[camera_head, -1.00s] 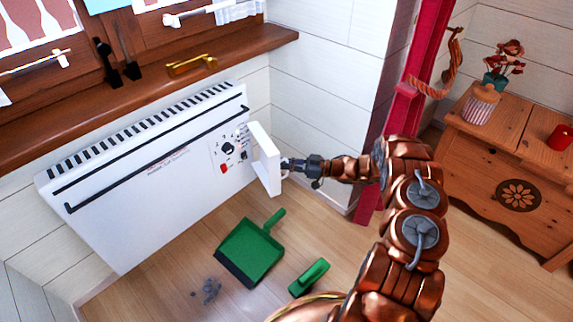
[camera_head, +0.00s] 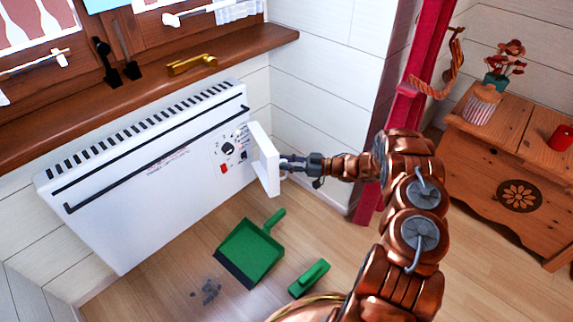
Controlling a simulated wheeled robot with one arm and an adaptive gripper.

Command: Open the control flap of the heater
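The white heater (camera_head: 150,185) hangs on the wall under the window sill. Its control flap (camera_head: 265,160) stands swung out from the right end of the front, like a small white door. The control panel (camera_head: 229,150) behind it is exposed, with a black knob and a red switch. My gripper (camera_head: 284,163) is at the flap's right side, its fingertips touching or very close to it. The fingers are small and partly hidden by the flap, so I cannot tell whether they are open or shut.
A green dustpan (camera_head: 250,250) and a green brush (camera_head: 309,278) lie on the floor below, beside grey dust (camera_head: 206,291). A red post (camera_head: 392,125) and a wooden cabinet (camera_head: 510,185) stand to the right. The wooden sill (camera_head: 150,95) juts out above the heater.

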